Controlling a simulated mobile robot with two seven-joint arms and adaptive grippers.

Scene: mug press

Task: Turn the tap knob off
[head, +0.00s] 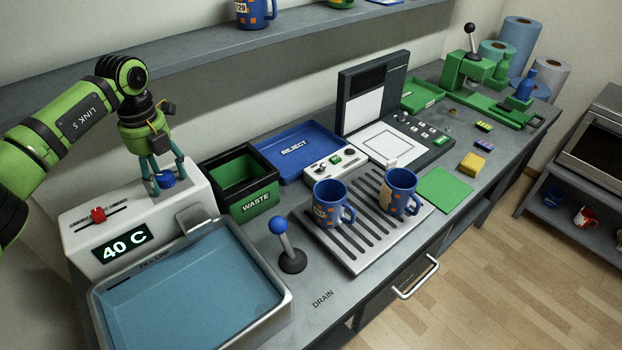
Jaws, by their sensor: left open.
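The tap knob (165,181) is a small blue knob on top of the white dispenser unit (130,212). The unit has a red slider (98,215) and a display reading 40 C. My left gripper (166,174) points down right at the knob. Its teal fingers are open, one on each side of the knob; whether they touch it I cannot tell. The spout (196,219) sticks out over the basin (185,285), which holds blue water near a fill line mark. My right gripper is out of view.
A blue-ball lever (279,227) stands beside the basin near the DRAIN label. The green WASTE bin (245,183) is just right of the unit. Two blue mugs (333,202) (400,191) stand on the slatted rack (350,245). A shelf (210,50) runs along the wall above.

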